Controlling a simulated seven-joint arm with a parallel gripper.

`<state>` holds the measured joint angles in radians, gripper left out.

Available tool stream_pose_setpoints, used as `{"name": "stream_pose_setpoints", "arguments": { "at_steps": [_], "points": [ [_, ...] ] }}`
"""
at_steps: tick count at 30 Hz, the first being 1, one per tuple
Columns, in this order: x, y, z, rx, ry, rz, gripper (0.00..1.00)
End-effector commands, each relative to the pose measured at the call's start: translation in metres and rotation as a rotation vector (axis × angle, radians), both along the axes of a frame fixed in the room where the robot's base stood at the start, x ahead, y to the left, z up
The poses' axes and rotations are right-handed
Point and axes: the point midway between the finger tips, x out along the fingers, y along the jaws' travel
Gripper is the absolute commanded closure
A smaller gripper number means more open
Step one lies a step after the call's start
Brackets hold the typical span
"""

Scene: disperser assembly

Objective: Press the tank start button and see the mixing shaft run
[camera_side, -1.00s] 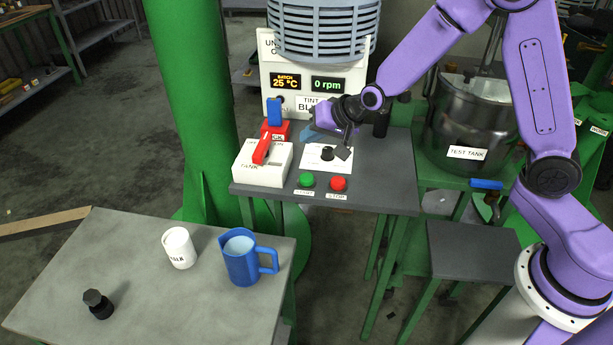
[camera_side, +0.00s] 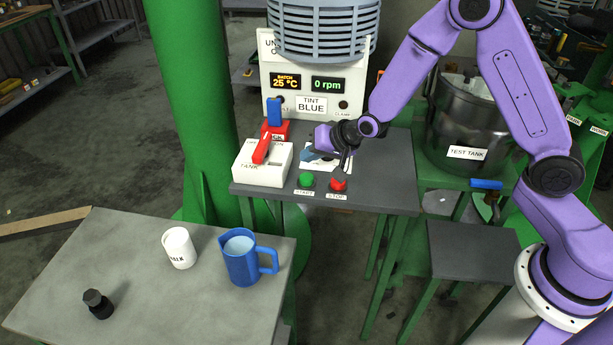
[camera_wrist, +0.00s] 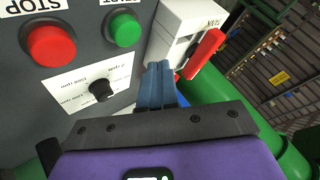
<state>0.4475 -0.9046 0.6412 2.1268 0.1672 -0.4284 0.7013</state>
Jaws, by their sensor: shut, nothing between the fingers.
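The green start button (camera_side: 306,180) sits at the front of the grey control table, with a label below it. It also shows in the wrist view (camera_wrist: 125,29), beyond my fingertips. My gripper (camera_side: 312,157) is shut and empty above the table, behind the green button and apart from it. In the wrist view its blue fingers (camera_wrist: 158,75) are together, between the dial plate and the white switch box. The display panel reads 0 rpm (camera_side: 328,84) and 25 °C. The mixing shaft is not clearly visible.
The red stop button (camera_side: 338,183) is right of the green one. A black dial (camera_wrist: 102,90) on a white plate lies close to my fingers. The white box (camera_side: 262,164) with a red lever stands left. A blue jug (camera_side: 241,262) and white cup (camera_side: 179,248) stand on the front table.

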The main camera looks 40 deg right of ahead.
Motion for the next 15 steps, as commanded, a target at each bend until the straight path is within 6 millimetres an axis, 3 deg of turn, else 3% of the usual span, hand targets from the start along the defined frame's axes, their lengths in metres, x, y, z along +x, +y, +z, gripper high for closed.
{"name": "stream_pose_setpoints", "arguments": {
  "at_steps": [7,15],
  "points": [
    [0.0,0.0,-0.024,-0.001,0.001,0.001,1.0],
    [0.0,0.0,-0.031,0.0,-0.002,0.001,1.0]
  ]
}}
